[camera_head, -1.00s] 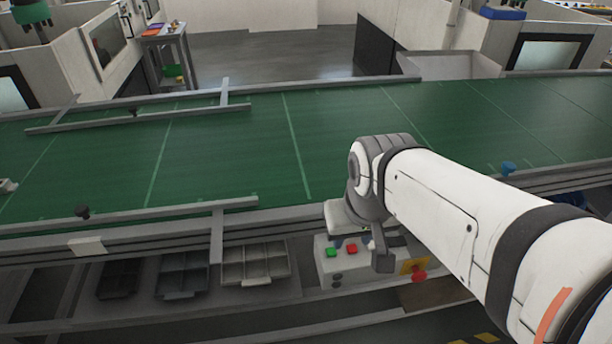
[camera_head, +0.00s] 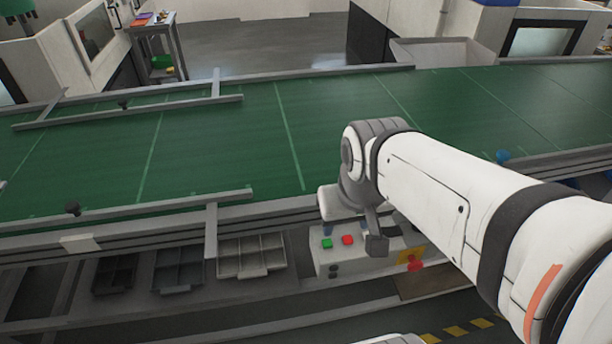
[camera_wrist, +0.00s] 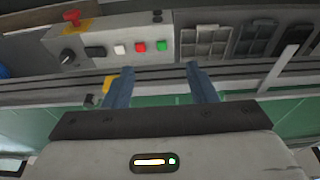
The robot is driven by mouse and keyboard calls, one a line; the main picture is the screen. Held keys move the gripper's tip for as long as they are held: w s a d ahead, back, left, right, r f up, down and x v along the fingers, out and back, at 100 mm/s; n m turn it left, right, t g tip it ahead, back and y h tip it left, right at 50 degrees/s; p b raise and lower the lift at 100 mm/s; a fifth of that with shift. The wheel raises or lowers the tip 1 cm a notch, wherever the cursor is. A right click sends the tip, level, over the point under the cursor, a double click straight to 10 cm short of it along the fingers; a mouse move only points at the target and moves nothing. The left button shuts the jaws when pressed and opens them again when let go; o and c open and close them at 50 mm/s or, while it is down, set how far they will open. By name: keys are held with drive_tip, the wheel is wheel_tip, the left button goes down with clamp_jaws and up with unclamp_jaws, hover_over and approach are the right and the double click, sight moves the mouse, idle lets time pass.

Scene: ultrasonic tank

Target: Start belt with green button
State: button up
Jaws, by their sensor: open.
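The green button (camera_head: 327,243) sits on the top face of a light grey control box (camera_head: 330,262), left of a red button (camera_head: 347,239). The green button also shows in the wrist view (camera_wrist: 162,45), beside the red button and a white one (camera_wrist: 120,48). My gripper (camera_wrist: 158,70) is open and empty, its two blue fingers apart and pointing toward the box. The fingertips appear short of the buttons and touch nothing that I can see. In the head view my wrist hides most of the gripper. The green belt (camera_head: 240,145) lies behind the box.
A red emergency knob (camera_head: 415,265) on a yellow plate is at the box's right end. Grey compartment trays (camera_head: 251,255) stand left of the box. The belt's metal rail (camera_head: 130,210) runs above them. A dark knob (camera_wrist: 67,56) is on the box in the wrist view.

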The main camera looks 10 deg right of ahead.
clamp_jaws()
idle(0.3)
idle(1.2)
